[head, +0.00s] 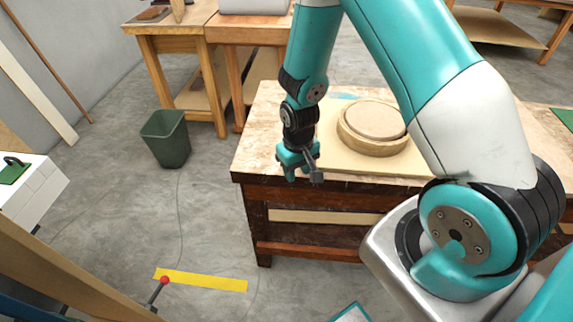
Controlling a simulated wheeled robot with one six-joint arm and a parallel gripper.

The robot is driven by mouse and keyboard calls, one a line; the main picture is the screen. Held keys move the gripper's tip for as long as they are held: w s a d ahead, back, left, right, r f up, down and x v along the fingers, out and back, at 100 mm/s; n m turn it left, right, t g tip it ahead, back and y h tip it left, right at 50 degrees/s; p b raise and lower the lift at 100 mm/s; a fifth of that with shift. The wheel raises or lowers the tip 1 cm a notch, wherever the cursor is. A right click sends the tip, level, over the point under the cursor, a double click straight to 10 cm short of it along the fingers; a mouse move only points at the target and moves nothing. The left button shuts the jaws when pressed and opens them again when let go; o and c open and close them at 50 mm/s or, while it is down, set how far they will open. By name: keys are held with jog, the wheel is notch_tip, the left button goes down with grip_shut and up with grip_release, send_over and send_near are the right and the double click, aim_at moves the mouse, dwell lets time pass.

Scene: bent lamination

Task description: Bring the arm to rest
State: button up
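My gripper (304,172) hangs at the end of my teal and white arm, in front of the near left part of the wooden workbench (262,140). It looks empty, with its fingers pointing down and toward me. The fingers are small and seen at an angle, so I cannot tell whether they are open or shut. A round wooden form (372,127) made of stacked rings lies on a pale board (345,163) on the bench, to the right of the gripper and apart from it. My forearm passes in front of the bench's right part.
A dark green bin (166,138) stands on the floor at left. A wooden table (165,33) is behind it. A white block-like unit (30,195) is at the left edge. Yellow tape (201,281) and a red-topped lever (160,288) are at lower left. The floor left of the bench is mostly clear.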

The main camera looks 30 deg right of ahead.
dwell(0.7)
jog(key=s+a+r+n+y, duration=0.15)
jog(key=a+r, duration=0.35)
jog(key=r, duration=0.5)
jog(key=s+a+r+n+y, duration=0.1)
jog(key=s+a+r+n, duration=0.15)
jog(key=a+r, duration=0.45)
jog(key=s+a+r+n+y, duration=0.1)
jog(key=s+a+r+n, duration=0.1)
jog(key=s+r, duration=1)
jog(key=shift+s+a+r+n+y, duration=0.3)
jog(key=shift+s+n, duration=0.3)
jog(key=shift+s, duration=0.45)
